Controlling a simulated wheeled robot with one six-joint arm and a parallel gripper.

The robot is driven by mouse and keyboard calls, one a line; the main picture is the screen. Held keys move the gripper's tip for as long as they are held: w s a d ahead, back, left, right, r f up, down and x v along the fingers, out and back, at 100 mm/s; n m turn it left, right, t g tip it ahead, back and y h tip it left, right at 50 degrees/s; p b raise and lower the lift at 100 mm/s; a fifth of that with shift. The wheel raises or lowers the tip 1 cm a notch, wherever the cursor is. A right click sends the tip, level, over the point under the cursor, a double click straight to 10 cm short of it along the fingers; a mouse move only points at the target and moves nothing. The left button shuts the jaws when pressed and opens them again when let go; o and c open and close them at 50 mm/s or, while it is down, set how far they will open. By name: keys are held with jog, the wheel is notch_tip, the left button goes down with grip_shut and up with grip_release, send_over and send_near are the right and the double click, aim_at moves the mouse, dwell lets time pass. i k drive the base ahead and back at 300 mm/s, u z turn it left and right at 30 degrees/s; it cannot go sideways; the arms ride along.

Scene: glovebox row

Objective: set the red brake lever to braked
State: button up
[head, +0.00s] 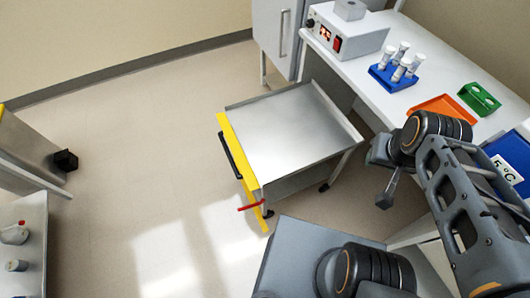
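The red brake lever (251,206) is a short bar low at the near corner of a steel-topped cart (290,125). It sticks out across the lower end of the cart's yellow side panel (238,160). It lies close to level in the picture, and I cannot tell which setting it is in. My gripper (384,201) is to the right of the cart, well apart from the lever and above the floor. It is small and partly turned away, so I cannot tell whether its fingers are open or shut. I see nothing held in it.
A black handle (229,155) runs along the yellow panel. On the right, a white bench (398,97) carries a blue tube rack (395,78), an orange tray (440,106) and a green rack (479,98). Open floor (150,160) lies left of the cart.

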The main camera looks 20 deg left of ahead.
aim_at(263, 200)
jog(key=u, duration=0.85)
jog(key=i, duration=0.45)
